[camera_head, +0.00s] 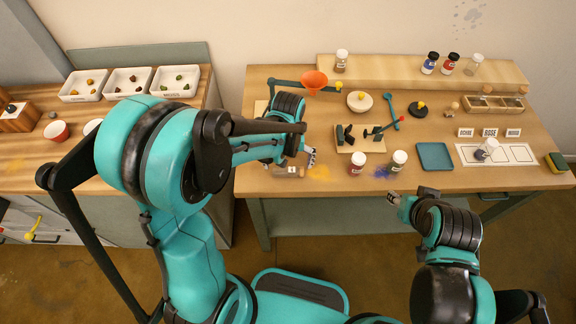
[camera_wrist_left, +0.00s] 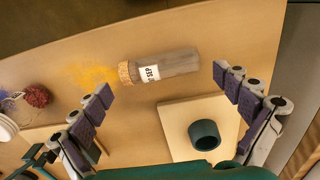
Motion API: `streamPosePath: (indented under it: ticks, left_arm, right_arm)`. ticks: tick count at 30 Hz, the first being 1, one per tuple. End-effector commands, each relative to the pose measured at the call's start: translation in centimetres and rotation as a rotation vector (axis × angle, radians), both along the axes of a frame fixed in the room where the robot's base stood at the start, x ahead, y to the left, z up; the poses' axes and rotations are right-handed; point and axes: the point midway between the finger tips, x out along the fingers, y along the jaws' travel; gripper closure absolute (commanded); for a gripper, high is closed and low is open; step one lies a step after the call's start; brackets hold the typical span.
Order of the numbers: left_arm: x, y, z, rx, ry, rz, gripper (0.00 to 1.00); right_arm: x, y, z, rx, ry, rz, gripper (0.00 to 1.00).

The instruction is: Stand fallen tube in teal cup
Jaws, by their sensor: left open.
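The fallen tube (camera_wrist_left: 178,63) is clear with a cork at its left end and a white label. It lies on its side on the table in the left wrist view; its label shows in the head view (camera_head: 291,170). The teal cup (camera_wrist_left: 204,135) stands upright on a pale wooden board (camera_wrist_left: 178,112) in the left wrist view; my arm hides it in the head view. My left gripper (camera_head: 310,157) is open and empty above the table, its fingers (camera_wrist_left: 163,85) apart on either side of the tube's line. My right gripper (camera_head: 393,197) is at the table's front edge.
Yellow powder (camera_head: 318,172) lies by the tube's cork end. A red-filled jar (camera_head: 357,164) and a green-filled jar (camera_head: 398,161) stand to the right, with blue powder between.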

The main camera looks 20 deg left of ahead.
Motion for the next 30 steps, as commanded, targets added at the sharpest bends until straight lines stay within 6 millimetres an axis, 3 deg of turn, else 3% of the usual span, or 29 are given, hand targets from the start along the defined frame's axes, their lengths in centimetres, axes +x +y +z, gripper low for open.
streamPosePath:
  ticks: [3, 9, 19, 30]
  left_arm:
    - [-0.1, 0.0, 3.3, 0.000, 0.000, 0.000, 0.00]
    - [-0.1, 0.0, 7.4, 0.000, 0.000, 0.000, 0.00]
    - [-0.6, 0.3, 10.7, -0.003, -0.026, -0.012, 0.00]
    - [-6.7, 3.2, 15.9, 0.015, -0.373, -0.162, 0.00]
  right_arm:
    - [0.0, 0.0, 1.4, 0.000, 0.000, 0.000, 0.60]
    - [0.0, 0.0, 2.7, 0.000, 0.000, 0.000, 0.60]
    - [0.0, 0.0, 3.3, 0.000, 0.000, 0.000, 0.60]
    - [0.0, 0.0, 3.3, 0.000, 0.000, 0.000, 0.60]
